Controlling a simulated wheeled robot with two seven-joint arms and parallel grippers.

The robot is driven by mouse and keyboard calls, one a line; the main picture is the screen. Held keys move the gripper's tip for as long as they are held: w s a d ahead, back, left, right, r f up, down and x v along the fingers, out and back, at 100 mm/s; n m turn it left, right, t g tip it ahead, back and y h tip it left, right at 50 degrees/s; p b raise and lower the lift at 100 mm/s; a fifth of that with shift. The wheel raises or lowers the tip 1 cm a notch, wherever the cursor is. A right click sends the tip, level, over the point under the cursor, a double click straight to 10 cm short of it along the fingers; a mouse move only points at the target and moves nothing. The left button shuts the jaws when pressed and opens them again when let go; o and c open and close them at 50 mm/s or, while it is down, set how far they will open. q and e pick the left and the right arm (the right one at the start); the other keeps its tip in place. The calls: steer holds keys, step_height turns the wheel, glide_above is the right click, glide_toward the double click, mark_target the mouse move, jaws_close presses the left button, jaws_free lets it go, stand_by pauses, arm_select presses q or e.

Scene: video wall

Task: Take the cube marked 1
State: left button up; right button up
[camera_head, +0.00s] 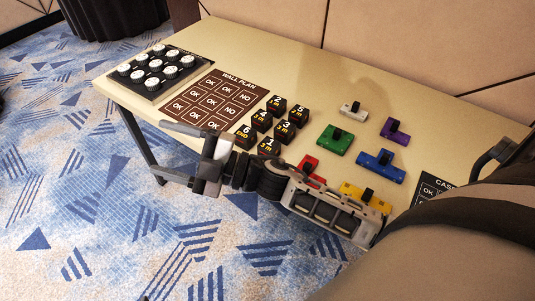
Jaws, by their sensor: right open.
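The black cube marked 1 (269,146) sits on the table near its front edge, with yellow lettering on it. It is the nearest cube on the right of a small group. My right gripper (160,148) is open and empty, its fingers pointing left. The gripper is to the left of the cube, near the table's front edge. Its wrist passes just in front of the cube in the picture. I cannot tell whether they touch. My left gripper is not in view.
Other black cubes, such as the one marked 6 (245,136), stand close by. A brown wall plan board (225,77) and a tray of white knobs (153,94) lie left. Green (334,139), blue (380,165) and other coloured blocks lie right. Bare table (300,60) lies behind.

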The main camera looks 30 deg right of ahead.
steer(key=a+n+g+y+b, duration=0.1)
steer(key=a+n+g+y, duration=0.2)
steer(key=n+g, duration=0.6)
steer(key=n+g+h+b, duration=0.6)
steer(key=n+h, duration=0.4)
steer(key=h, duration=0.9)
glide_toward(269, 144)
steer(key=shift+t, duration=0.5)
steer(key=f, duration=0.3)
steer(key=s+f+b, duration=0.1)
steer(key=f, duration=0.1)
steer(key=shift+f, duration=3.15)
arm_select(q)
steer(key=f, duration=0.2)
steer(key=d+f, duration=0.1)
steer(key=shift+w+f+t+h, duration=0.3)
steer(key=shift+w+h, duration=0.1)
arm_select(e)
steer(key=shift+c, duration=0.3)
